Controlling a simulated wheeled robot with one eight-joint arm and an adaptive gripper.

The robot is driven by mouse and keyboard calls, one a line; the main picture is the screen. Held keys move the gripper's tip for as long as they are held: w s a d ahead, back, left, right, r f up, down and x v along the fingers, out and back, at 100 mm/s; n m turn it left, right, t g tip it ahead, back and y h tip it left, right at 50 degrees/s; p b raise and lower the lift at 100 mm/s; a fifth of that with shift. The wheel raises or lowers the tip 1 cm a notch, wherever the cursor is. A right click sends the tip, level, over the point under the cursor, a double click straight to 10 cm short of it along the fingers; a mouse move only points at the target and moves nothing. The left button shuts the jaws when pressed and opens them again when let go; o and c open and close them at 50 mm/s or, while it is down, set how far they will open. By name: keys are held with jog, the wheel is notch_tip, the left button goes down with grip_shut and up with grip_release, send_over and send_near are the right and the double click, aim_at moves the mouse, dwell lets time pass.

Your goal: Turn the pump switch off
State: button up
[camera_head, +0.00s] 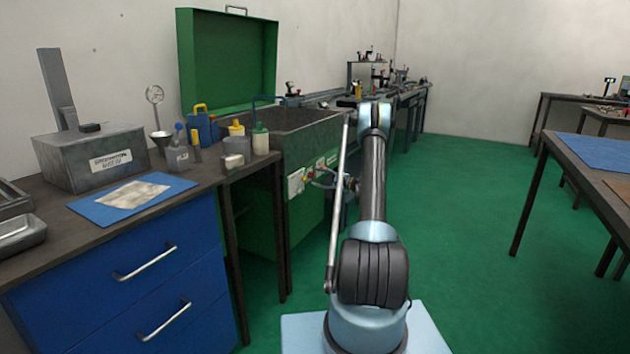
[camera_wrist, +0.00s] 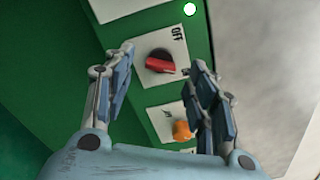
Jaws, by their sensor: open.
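The pump switch is a red knob (camera_wrist: 160,63) with a dark base on a white plate (camera_wrist: 178,53) marked OFF at its upper right. The knob's red bar lies nearly level in the wrist view, and no other position mark is readable. My gripper (camera_wrist: 162,57) is open, with one finger on each side of the knob in the picture. I cannot tell whether either finger touches it. In the head view, small white plates (camera_head: 296,181) show on the green cabinet front, and my arm partly hides that area.
Below the switch, an orange knob (camera_wrist: 183,130) sits on another white plate, close to my right finger. A white round thing (camera_wrist: 190,9) is above. The green cabinet carries a grey basin (camera_head: 300,122). A blue drawer unit (camera_head: 130,250) stands left; green floor (camera_head: 460,240) is clear right.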

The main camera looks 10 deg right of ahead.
aim_at(312, 176)
jog(key=x, duration=0.3)
jog(key=c, duration=1)
jog(key=shift+c, duration=0.2)
jog(key=shift+s, duration=0.1)
jog(key=n, duration=1.1)
jog(key=shift+f+n, duration=0.2)
jog(key=shift+n, duration=0.2)
